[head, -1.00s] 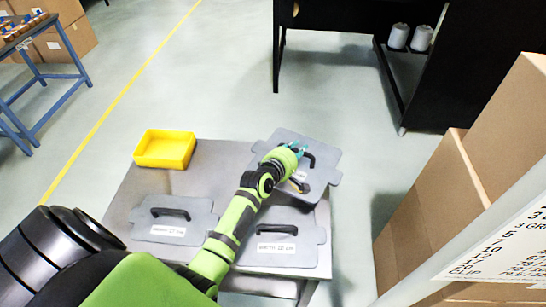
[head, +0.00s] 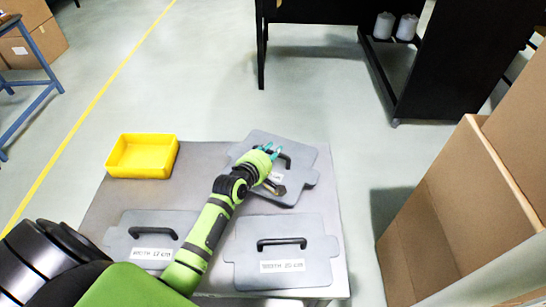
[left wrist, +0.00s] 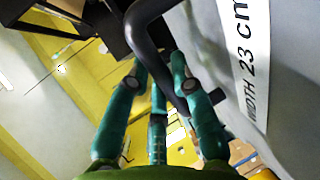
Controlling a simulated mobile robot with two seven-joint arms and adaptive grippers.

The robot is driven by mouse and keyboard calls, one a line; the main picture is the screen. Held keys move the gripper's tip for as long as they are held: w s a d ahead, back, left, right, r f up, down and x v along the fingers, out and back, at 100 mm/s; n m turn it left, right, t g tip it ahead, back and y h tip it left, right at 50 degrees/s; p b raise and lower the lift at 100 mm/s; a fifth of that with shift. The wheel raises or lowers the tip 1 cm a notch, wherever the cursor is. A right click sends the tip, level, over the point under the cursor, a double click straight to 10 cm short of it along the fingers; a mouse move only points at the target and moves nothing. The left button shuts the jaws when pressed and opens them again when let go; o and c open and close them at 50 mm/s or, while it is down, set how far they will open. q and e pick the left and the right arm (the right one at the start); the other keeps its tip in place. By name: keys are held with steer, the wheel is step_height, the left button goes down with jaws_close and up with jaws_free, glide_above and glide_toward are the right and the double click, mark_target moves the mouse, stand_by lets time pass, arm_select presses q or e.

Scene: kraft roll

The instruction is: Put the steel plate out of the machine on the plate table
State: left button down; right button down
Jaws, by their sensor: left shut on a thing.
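A grey steel plate (head: 304,162) with a black handle is over the back right part of the plate table (head: 207,205). In the left wrist view the plate (left wrist: 205,60) is labelled "WIDTH 23 cm". My left gripper (head: 270,150) is shut on its handle; its teal fingers (left wrist: 160,75) are around the black bar. I cannot tell whether the plate touches the tabletop. Two more grey plates lie at the front of the table: one at the left (head: 130,228) and one at the right (head: 320,248), labelled 20 cm. My right gripper is not in view.
A yellow bin (head: 142,156) stands at the table's back left. Cardboard boxes (head: 440,210) stand on the floor to the right. A black frame (head: 440,75) with white rolls (head: 384,25) on its shelf is behind. The floor between is clear.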

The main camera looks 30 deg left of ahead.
arm_select(q)
steer(key=shift+w+a+f, duration=0.1)
steer(key=shift+w+f, duration=0.05)
steer(key=shift+f, duration=0.3)
steer(key=shift+w+r, duration=0.1)
steer(key=shift+f+b, duration=0.4)
steer(key=shift+f, duration=0.15)
steer(key=c, duration=1.1)
jaws_free()
steer(key=shift+s+f, duration=0.2)
steer(key=shift+r, duration=0.1)
